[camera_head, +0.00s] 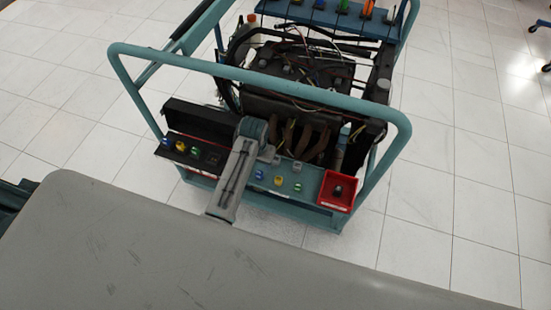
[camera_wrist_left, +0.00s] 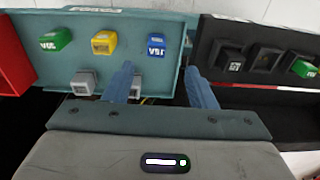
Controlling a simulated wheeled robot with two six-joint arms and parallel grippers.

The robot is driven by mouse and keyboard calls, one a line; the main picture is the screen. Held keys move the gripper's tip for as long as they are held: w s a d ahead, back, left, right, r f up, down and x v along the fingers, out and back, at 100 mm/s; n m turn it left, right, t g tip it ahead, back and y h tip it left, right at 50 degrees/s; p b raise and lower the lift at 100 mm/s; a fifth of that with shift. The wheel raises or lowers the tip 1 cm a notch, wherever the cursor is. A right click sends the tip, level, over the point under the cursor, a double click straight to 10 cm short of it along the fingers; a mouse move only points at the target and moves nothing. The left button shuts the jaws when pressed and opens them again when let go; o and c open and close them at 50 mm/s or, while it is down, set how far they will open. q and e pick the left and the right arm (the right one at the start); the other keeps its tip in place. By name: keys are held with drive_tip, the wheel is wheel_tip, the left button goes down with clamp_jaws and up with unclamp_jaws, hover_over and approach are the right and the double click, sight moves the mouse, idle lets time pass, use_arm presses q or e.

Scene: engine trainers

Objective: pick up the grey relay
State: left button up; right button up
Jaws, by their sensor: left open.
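A grey relay (camera_wrist_left: 83,83) sits on the teal panel (camera_wrist_left: 120,24) in the left wrist view, left of my left gripper (camera_wrist_left: 158,70). A second grey cube (camera_wrist_left: 135,87) is partly hidden behind that gripper's left finger. My left gripper is open, with nothing seen held; its right finger is over the gap between the panel and the black box. In the head view a grey relay (camera_head: 297,167) stands on the panel, right of my left arm, which hides much of the fingers. My right gripper is not in view.
Blue (camera_wrist_left: 156,46), yellow (camera_wrist_left: 104,42) and green (camera_wrist_left: 56,39) relays stand on the panel. A black open box (camera_wrist_left: 285,40) holds dark and green blocks. A red tray (camera_head: 337,190) is at the panel's right end. A teal frame rail (camera_head: 260,75) crosses the engine.

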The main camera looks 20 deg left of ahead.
use_arm(q)
approach(276, 158)
drive_tip(key=shift+s+a+g, duration=0.1)
drive_tip(key=shift+a+g, duration=0.2)
drive_tip(key=shift+g, duration=0.1)
drive_tip(key=shift+f, duration=0.3)
wheel_tip(276, 158, down, 4)
drive_tip(key=shift+f+p, duration=0.25)
drive_tip(key=shift+p, duration=0.1)
drive_tip(key=shift+w+d+f, duration=0.1)
drive_tip(key=shift+w+f, duration=0.05)
drive_tip(key=shift+f, duration=1.2)
drive_tip(key=shift+w+d+f, duration=0.1)
drive_tip(key=shift+w+f, duration=0.1)
drive_tip(key=shift+f, duration=1.2)
drive_tip(key=c, duration=1.1)
